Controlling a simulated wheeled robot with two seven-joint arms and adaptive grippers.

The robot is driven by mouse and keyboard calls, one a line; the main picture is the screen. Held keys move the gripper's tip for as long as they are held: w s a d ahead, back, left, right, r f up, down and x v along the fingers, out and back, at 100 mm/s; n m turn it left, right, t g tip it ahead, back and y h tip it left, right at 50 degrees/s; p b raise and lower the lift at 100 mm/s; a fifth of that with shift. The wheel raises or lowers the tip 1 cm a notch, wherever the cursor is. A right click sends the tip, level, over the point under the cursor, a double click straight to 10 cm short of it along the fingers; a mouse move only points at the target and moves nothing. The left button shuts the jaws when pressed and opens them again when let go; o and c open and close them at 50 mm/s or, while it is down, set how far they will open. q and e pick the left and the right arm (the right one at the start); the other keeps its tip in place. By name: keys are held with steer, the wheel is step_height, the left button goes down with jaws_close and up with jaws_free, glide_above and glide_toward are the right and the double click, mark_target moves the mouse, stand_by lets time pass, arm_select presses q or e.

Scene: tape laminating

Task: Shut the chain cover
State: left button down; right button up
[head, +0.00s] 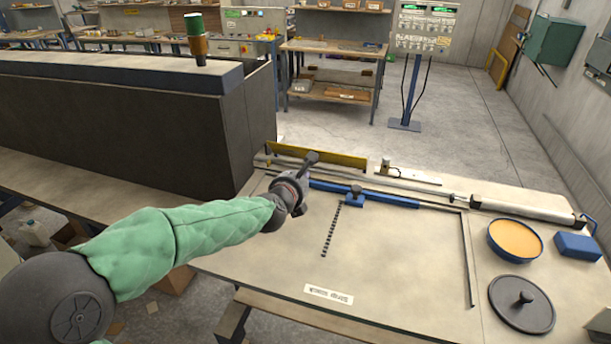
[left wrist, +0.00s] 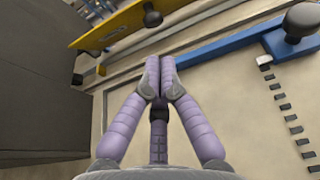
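A long yellow plate (head: 335,159) stands along the back left edge of the workbench; I take it to be the chain cover, but no label shows. It has a black knob (head: 312,157) on a stem, and it also shows at the top of the left wrist view (left wrist: 112,24). My left gripper (head: 299,184) is just in front of this plate, near the knob. In the left wrist view its lilac fingers (left wrist: 160,72) meet at the tips with nothing between them, short of the knob (left wrist: 153,18). My right gripper is out of view.
A blue bar (head: 390,199) with a black-knobbed block lies across the bench, beside a dark chain-like strip (head: 331,232). A blue pan with orange contents (head: 515,239) and a round black lid (head: 521,304) are at right. A dark grey box-like unit (head: 130,120) stands left.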

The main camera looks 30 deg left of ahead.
arm_select(q)
steer(key=x, duration=0.8)
steer(key=shift+w+f, duration=0.1)
steer(key=shift+p, duration=0.5)
stand_by(0.8)
